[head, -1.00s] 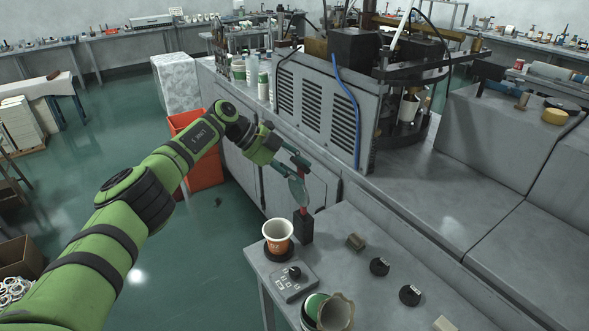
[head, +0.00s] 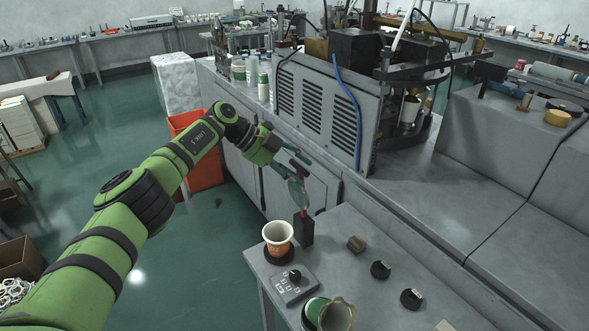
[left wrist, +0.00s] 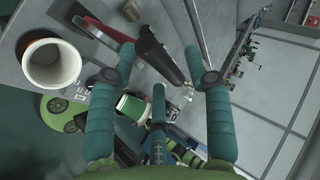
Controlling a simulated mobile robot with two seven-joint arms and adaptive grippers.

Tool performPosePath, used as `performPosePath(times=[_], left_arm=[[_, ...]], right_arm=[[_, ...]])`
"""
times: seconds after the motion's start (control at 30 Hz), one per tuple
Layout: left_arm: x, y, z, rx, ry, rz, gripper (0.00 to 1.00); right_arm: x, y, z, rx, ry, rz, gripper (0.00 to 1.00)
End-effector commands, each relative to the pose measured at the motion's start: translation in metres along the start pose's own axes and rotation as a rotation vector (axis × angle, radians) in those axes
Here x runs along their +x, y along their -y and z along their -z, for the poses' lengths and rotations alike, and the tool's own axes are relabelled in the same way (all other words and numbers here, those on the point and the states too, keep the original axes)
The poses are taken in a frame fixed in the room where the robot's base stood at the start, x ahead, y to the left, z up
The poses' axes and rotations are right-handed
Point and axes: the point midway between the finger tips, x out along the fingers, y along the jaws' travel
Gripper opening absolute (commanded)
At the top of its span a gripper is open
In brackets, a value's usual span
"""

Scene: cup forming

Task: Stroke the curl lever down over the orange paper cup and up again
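The orange paper cup (head: 278,239) stands upright on a round black base at the table's far left corner. In the left wrist view its white rim and inside (left wrist: 52,64) show at upper left. The curl lever (head: 304,211) shows as a short red piece above a black post just right of the cup. In the left wrist view its red arm (left wrist: 106,31) leads to a black part (left wrist: 160,54) between my fingers. My left gripper (head: 297,180) is open beside the lever, above and right of the cup; gaps show beside the black part, and contact cannot be told. My right gripper is out of view.
A control box (head: 294,284) lies in front of the cup. A large grey machine (head: 318,105) stands behind.

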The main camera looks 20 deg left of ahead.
Motion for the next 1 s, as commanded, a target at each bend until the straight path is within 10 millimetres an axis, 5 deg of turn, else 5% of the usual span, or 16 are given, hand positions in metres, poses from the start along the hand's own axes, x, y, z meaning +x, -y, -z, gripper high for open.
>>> performPosePath(times=[0.17, 0.6, 1.0], left_arm=[[-0.011, -0.005, 0.001, -0.004, -0.008, -0.011, 0.49], [-0.101, -0.001, -0.001, -0.001, -0.001, 0.001, 0.49], [-0.121, -0.001, -0.001, 0.0, -0.001, 0.002, 0.49]], right_arm=[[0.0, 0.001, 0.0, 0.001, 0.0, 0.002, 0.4], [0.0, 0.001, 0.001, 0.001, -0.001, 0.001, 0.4], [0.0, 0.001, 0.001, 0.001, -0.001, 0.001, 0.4]])
